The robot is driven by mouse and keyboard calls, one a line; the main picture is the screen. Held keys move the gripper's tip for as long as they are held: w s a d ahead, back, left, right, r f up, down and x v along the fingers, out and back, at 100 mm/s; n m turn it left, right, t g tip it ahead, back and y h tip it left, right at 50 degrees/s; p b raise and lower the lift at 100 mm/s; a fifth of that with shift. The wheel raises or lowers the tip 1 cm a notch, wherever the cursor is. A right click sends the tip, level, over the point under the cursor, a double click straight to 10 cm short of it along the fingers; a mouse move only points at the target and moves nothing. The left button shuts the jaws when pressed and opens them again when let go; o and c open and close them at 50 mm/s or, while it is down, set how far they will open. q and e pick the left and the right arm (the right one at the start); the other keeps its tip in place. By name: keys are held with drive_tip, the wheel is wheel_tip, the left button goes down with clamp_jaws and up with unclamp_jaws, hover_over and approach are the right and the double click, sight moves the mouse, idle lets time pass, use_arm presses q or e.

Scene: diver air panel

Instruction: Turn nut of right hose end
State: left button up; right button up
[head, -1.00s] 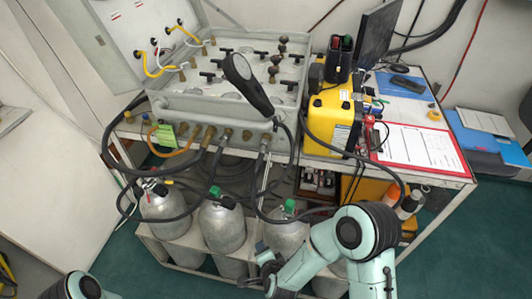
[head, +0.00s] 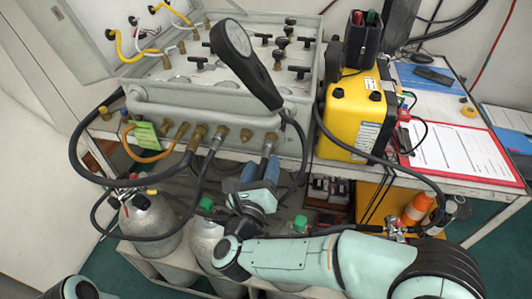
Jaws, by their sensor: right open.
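The air panel (head: 210,112) is a grey metal case with a row of fittings along its lower front. My left gripper is out of view; only a bit of my left arm shows at the bottom left.
Other brass fittings (head: 197,134) and hoses sit close on the left. A yellow box (head: 343,112) stands to the right of the panel. Grey cylinders (head: 150,222) stand below. A clipboard (head: 455,148) lies on the table.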

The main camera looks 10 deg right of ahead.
sight(264, 159)
drive_tip(key=x, duration=0.5)
drive_tip(key=shift+w, duration=0.1)
clamp_jaws()
